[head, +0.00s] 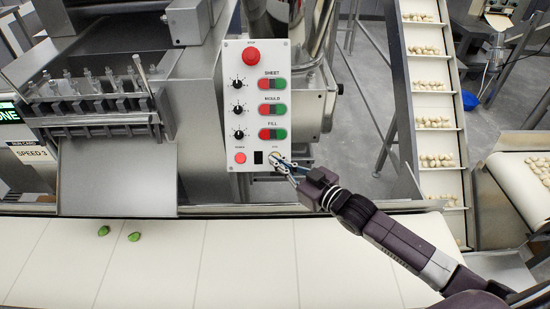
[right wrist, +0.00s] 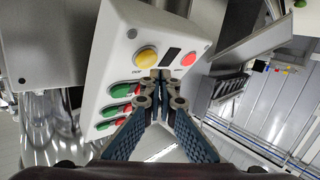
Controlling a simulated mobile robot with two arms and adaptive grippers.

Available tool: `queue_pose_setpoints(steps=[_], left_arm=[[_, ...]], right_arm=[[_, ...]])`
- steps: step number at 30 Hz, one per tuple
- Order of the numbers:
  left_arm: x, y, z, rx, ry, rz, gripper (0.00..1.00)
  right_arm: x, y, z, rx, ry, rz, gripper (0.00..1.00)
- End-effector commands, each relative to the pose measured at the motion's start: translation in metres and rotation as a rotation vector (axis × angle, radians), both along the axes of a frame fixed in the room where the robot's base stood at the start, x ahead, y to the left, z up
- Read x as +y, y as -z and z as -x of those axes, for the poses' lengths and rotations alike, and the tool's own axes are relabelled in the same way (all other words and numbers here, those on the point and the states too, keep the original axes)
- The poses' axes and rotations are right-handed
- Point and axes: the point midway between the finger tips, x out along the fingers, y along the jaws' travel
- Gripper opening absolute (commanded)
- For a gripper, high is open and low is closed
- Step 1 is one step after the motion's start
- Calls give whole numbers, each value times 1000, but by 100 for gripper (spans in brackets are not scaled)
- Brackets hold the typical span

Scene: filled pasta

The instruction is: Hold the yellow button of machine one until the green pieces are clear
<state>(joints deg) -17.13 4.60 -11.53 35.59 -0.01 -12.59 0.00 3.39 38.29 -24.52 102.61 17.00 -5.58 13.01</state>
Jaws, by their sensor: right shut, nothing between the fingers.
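The white control panel (head: 236,150) of the machine carries a yellow button (right wrist: 146,58) at its lower edge; in the head view my gripper mostly covers it. My right gripper (head: 284,163) is shut and empty, with its fingertips at the button. In the right wrist view the fingertips (right wrist: 162,80) are just beside and below the button; I cannot tell whether they touch it. One green piece (head: 103,231) and another green piece (head: 134,237) lie on the pale belt (head: 240,262), left of the panel. My left gripper is not in view.
The panel also has a red button (head: 240,157), a large red button (head: 251,56) and red-green pairs. A sign ending "ONE" (head: 9,112) and a "SPEED 3" card (head: 33,154) are at left. An inclined conveyor (head: 425,88) carries pale pieces at right.

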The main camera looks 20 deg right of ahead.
Motion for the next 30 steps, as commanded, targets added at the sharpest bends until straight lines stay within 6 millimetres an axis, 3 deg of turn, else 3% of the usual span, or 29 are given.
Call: queue_pose_setpoints(steps=[30], left_arm=[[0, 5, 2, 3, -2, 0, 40]], right_arm=[[-3, 6, -10, -1, 0, 0, 0]])
